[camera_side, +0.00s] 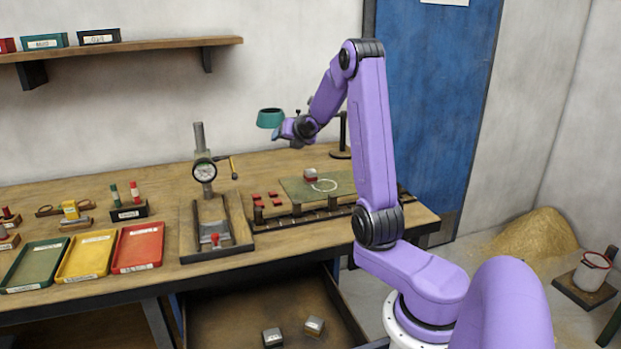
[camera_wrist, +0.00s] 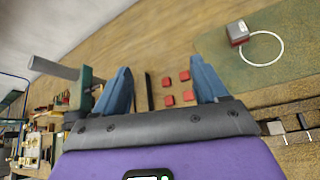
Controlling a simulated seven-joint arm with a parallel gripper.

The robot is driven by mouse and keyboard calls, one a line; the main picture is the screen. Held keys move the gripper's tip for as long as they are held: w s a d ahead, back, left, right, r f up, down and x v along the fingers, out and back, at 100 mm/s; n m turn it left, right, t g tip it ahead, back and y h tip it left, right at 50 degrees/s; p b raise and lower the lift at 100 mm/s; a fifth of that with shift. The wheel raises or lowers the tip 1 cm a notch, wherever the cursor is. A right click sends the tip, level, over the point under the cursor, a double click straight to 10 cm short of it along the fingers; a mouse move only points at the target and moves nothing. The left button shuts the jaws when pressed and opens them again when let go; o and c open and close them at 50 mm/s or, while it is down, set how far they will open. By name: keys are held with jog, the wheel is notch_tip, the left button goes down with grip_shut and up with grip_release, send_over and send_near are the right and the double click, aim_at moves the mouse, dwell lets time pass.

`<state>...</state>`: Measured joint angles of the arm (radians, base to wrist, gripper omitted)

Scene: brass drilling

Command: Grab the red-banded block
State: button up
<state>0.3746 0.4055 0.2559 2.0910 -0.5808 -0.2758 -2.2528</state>
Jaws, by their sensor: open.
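The red-banded block (camera_side: 310,174), grey-topped with a red band low down, sits on the green mat (camera_side: 345,182) beside a white ring (camera_side: 323,186). In the wrist view the block (camera_wrist: 237,32) is at upper right, just left of the ring (camera_wrist: 262,48). My gripper (camera_side: 277,133) is above the bench, up and left of the block in the side view. In the wrist view its two blue fingers (camera_wrist: 164,80) are spread apart with nothing held; small red pieces (camera_wrist: 177,88) show below, between them. The block is outside the finger gap.
A teal lamp shade (camera_side: 270,118) hangs close to my gripper. A gauge stand (camera_side: 204,170) stands left of the mat. Small red pieces (camera_side: 267,199) lie between them. Green, yellow and red trays (camera_side: 137,247) fill the bench's left. An open drawer (camera_side: 240,310) below holds two blocks.

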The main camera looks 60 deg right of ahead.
jog(key=s+d+n+h, duration=0.3)
jog(key=s+d, duration=0.5)
jog(key=d, duration=0.2)
send_near(313, 174)
jog(key=x, duration=0.8)
jog(key=shift+w+d+f, duration=0.1)
jog(key=shift+d+f, duration=0.05)
jog(key=shift+f, duration=0.2)
jog(key=shift+r+x, duration=0.15)
jog(key=shift+x, duration=0.9)
jog(key=shift+r+x, duration=0.15)
jog(key=shift+x, duration=1.9)
jog(key=shift+w, duration=0.15)
jog(key=c, duration=1.2)
jog(key=shift+r, duration=0.1)
grip_shut()
